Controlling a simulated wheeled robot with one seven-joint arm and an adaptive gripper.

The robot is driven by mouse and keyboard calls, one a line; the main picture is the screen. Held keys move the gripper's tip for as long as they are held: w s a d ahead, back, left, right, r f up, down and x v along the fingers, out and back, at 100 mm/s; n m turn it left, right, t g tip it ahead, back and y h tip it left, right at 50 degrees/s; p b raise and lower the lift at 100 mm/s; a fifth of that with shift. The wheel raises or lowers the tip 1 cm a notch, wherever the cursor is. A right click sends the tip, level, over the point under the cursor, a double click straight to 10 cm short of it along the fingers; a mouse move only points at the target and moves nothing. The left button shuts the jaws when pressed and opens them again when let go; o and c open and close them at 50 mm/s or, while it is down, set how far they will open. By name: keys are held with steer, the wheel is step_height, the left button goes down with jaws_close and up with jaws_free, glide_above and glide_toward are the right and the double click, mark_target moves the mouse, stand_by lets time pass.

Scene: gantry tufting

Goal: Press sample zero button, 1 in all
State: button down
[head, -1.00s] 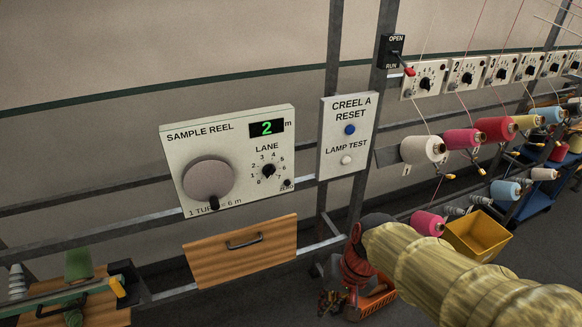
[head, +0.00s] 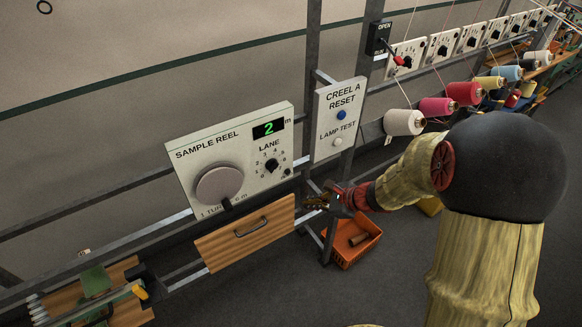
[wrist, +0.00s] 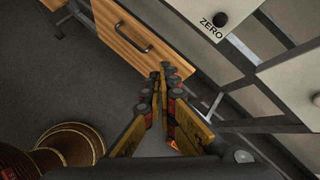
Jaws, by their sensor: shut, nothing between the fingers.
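The sample reel panel (head: 240,150) is a pale plate on the frame, with a green "2" on its display (head: 268,129), a grey crank disc (head: 219,185) and a lane knob (head: 271,166). The small dark zero button (head: 287,172) is at its lower right corner. In the wrist view the button (wrist: 220,19) shows as a black round knob above the word ZERO. My gripper (head: 309,201) is shut and empty, below and right of the button and apart from it. Its fingertips (wrist: 166,70) meet in the wrist view, over the drawer's right end.
A wooden drawer (head: 246,238) with a dark handle hangs below the panel. The Creel A reset panel (head: 327,135), with blue and white buttons, stands to the right. Metal rails and uprights run close behind my gripper. An orange crate (head: 352,250) is below it.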

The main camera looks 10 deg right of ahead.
mark_target(288, 172)
steer(key=shift+w+d+r+m+t, duration=0.35)
steer(key=shift+w+d+m, duration=0.3)
steer(key=shift+m, duration=0.25)
steer(key=shift+w+a, duration=0.1)
steer(key=w+a, duration=0.2)
steer(key=w, duration=0.6)
steer(key=shift+w+a+p, duration=0.15)
steer(key=shift+a+p, duration=0.2)
steer(key=shift+p, duration=0.1)
stand_by(0.8)
steer(key=shift+w+a, duration=0.15)
steer(key=shift+w, duration=0.25)
